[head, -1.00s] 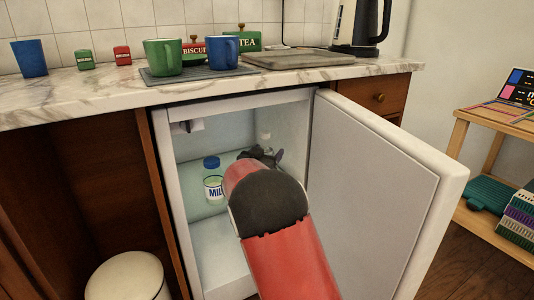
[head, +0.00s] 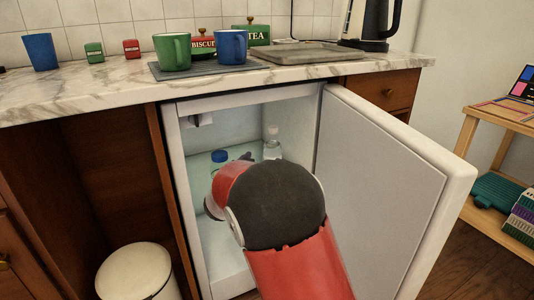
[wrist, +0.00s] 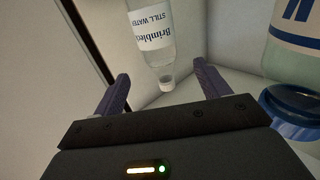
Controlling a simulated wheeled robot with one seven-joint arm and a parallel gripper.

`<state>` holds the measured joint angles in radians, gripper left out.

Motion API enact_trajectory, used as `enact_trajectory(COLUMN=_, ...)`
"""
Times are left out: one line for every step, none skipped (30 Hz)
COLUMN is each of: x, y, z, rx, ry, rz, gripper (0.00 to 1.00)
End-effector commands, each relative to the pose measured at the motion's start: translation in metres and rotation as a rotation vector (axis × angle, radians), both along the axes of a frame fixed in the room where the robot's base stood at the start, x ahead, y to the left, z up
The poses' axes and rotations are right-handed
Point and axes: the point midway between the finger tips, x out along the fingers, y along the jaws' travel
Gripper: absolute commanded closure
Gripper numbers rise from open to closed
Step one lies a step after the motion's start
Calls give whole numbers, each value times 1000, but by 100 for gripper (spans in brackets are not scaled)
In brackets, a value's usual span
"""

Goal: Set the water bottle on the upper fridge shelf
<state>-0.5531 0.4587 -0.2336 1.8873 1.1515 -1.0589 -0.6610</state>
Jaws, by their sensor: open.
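The clear water bottle (head: 272,150), with a white cap, stands upright at the back right of the upper shelf (head: 199,165) inside the open fridge. In the wrist view the bottle (wrist: 152,32) appears upside down, with its "Still Water" label and cap showing. My gripper (wrist: 161,72) is open, its two fingers apart and empty, with the bottle beyond the fingertips. In the head view my red arm reaches into the fridge and hides most of the gripper. A milk bottle with a blue cap (head: 220,156) stands left of it, partly hidden; its cap (wrist: 296,105) is close by in the wrist view.
The fridge door (head: 385,170) is swung open to the right. The marble counter (head: 100,95) above holds mugs (head: 172,52), tins and a kettle. A white bin (head: 135,272) stands at lower left. A wooden shelf unit (head: 500,125) is at right.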

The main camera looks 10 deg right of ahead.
Motion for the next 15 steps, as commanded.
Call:
enact_trajectory(x=-5, y=3, z=1, rx=1, ry=-1, rz=1, gripper=25)
enact_trajectory(x=-7, y=4, z=1, rx=-1, ry=-1, rz=1, gripper=25)
enact_trajectory(x=-9, y=6, z=1, rx=-1, ry=-1, rz=1, gripper=25)
enact_trajectory(x=-10, y=7, z=0, rx=-1, ry=-1, rz=1, gripper=25)
enact_trajectory(x=-11, y=7, z=0, rx=-1, ry=-1, rz=1, gripper=25)
enact_trajectory(x=-12, y=8, z=0, rx=-1, ry=-1, rz=1, gripper=25)
enact_trajectory(x=-12, y=8, z=0, rx=0, ry=0, rz=1, gripper=25)
enact_trajectory(x=-12, y=8, z=1, rx=2, ry=0, rz=4, gripper=25)
enact_trajectory(x=-12, y=7, z=3, rx=11, ry=1, rz=14, gripper=25)
enact_trajectory(x=-12, y=6, z=6, rx=23, ry=3, rz=28, gripper=25)
enact_trajectory(x=-12, y=5, z=10, rx=37, ry=7, rz=49, gripper=25)
enact_trajectory(x=-13, y=4, z=16, rx=66, ry=14, rz=88, gripper=25)
enact_trajectory(x=-14, y=3, z=22, rx=91, ry=21, rz=125, gripper=25)
enact_trajectory(x=-17, y=3, z=27, rx=120, ry=33, rz=169, gripper=25)
enact_trajectory(x=-22, y=3, z=36, rx=158, ry=52, rz=236, gripper=25)
